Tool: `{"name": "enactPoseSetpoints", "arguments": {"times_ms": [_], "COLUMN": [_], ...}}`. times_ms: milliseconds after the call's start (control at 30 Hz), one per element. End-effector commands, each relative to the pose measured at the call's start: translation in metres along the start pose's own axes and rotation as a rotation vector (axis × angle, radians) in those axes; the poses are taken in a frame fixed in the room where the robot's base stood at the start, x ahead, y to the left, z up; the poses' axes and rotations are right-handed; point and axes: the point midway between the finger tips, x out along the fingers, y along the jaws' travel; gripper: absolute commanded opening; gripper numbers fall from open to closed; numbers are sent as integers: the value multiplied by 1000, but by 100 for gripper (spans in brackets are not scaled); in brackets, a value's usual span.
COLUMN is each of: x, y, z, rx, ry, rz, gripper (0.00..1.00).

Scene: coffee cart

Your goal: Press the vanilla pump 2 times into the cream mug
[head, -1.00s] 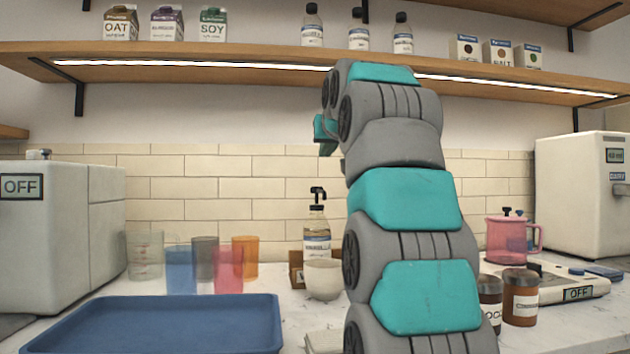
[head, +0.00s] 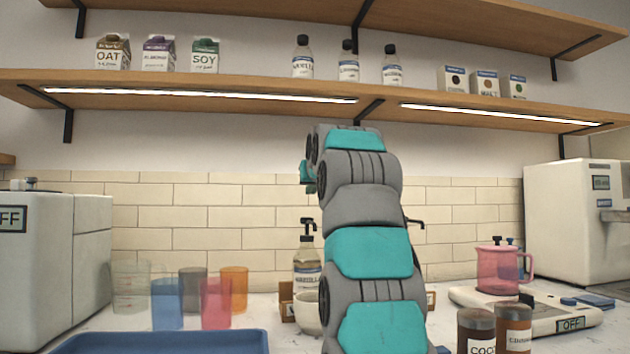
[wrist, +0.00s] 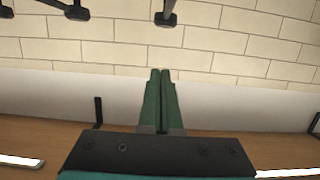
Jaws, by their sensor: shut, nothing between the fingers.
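A clear pump bottle (head: 307,265) with a black pump head stands on the counter left of my arm. Its partly readable label seems to say vanilla. The cream mug (head: 307,312) is in front of its base, partly hidden by my arm. My gripper (head: 308,180) shows only as a small green part above the bottle's pump, with a gap between them. In the wrist view my gripper's green fingers (wrist: 160,75) are together and empty. Dark pump heads (wrist: 76,12) (wrist: 167,18) show near the top of that view, apart from the fingertips. Which one is vanilla I cannot tell there.
Another pump nozzle (head: 415,223) pokes out right of my arm. Coloured cups (head: 215,303) and a blue tray (head: 160,343) are at left. Brown jars (head: 514,328), a pink pitcher (head: 505,268) and a scale (head: 570,323) are at right. A shelf (head: 230,89) runs above.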

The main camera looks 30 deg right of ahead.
Motion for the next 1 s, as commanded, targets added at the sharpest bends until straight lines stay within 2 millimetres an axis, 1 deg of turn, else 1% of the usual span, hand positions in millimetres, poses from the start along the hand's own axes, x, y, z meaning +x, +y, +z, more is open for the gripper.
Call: {"name": "enactPoseSetpoints", "arguments": {"times_ms": [33, 200, 367, 600, 733, 1000], "x": [8, 24, 39, 39, 43, 44], "y": [0, 0, 0, 0, 0, 0], "z": [-1, -3, 1, 15, 25, 32], "rx": [0, 0, 0, 0, 0, 0], "ry": [-2, 2, 0, 0, -2, 0], "rz": [0, 1, 0, 0, 1, 1], "gripper": [0, 0, 0, 0, 0, 0]}}
